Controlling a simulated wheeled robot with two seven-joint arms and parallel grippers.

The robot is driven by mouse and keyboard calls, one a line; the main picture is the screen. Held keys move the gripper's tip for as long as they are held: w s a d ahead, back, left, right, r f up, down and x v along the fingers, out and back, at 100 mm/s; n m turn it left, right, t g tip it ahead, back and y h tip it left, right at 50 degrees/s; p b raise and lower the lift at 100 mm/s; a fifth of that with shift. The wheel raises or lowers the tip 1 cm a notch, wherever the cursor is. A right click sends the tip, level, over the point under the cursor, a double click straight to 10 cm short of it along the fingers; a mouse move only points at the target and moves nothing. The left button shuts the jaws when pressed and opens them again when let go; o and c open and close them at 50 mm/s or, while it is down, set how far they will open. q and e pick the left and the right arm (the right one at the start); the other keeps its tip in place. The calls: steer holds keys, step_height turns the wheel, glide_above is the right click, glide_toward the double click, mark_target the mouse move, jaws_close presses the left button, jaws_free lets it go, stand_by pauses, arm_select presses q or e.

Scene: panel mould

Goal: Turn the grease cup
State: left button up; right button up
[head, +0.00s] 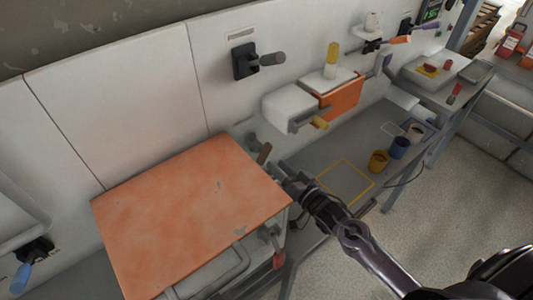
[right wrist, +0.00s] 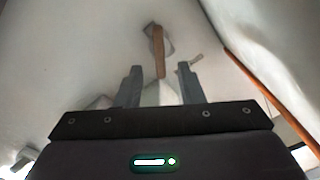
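My right gripper (head: 281,170) reaches in from the lower right, beside the right end of a large orange-topped box. In the right wrist view its two fingers (right wrist: 159,80) are apart with nothing clamped between them. A brown handle (right wrist: 158,50) on a grey mount stands ahead of the gap, its near end in line between the fingertips. This brown handle also shows in the head view (head: 264,153), just left of the fingertips. No part is clearly marked as the grease cup, so I cannot tell whether this handle belongs to it. My left gripper is not seen.
The orange-topped box (head: 190,215) fills the lower left. A red-ended handle (head: 279,260) hangs at its front. A white unit with an orange front (head: 342,97) projects from the wall.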

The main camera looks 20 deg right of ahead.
mark_target(267, 156)
steer(key=x, duration=0.4)
steer(key=shift+w+p, duration=0.1)
steer(key=shift+p, duration=0.3)
steer(key=shift+w+a, duration=0.25)
steer(key=shift+w, duration=0.3)
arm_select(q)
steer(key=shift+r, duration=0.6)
arm_select(e)
jaws_close()
